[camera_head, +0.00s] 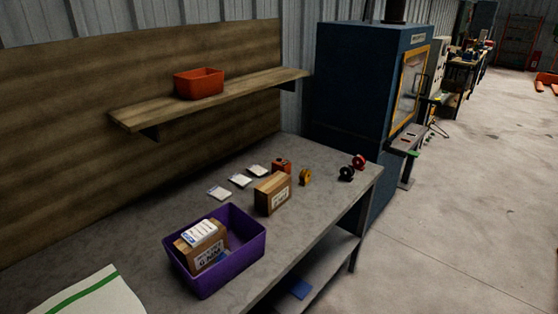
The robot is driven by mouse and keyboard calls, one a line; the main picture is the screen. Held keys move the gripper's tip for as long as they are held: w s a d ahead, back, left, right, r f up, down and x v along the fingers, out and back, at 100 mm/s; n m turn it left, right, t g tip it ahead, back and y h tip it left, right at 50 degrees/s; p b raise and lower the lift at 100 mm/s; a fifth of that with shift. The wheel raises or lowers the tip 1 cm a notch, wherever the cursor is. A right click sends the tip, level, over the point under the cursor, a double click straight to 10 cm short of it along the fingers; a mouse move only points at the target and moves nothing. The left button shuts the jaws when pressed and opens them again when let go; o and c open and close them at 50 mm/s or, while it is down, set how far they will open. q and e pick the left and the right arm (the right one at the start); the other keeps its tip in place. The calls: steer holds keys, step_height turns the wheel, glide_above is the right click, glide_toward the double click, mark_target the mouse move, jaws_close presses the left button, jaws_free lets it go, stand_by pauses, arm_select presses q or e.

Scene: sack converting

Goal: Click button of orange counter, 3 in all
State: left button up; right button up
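A small orange device (281,166), which looks like the orange counter, sits on the grey workbench (325,195) behind a cardboard box. It is partly hidden by the box, and its button is too small to make out. Neither of my grippers shows in the head view.
The cardboard box (267,198) and a purple bin (238,267) with a labelled box inside stand in front. White cards (240,181) lie left of the counter; yellow (305,177), black (346,174) and red (358,162) rolls stand right. A shelf (240,91) hangs above.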

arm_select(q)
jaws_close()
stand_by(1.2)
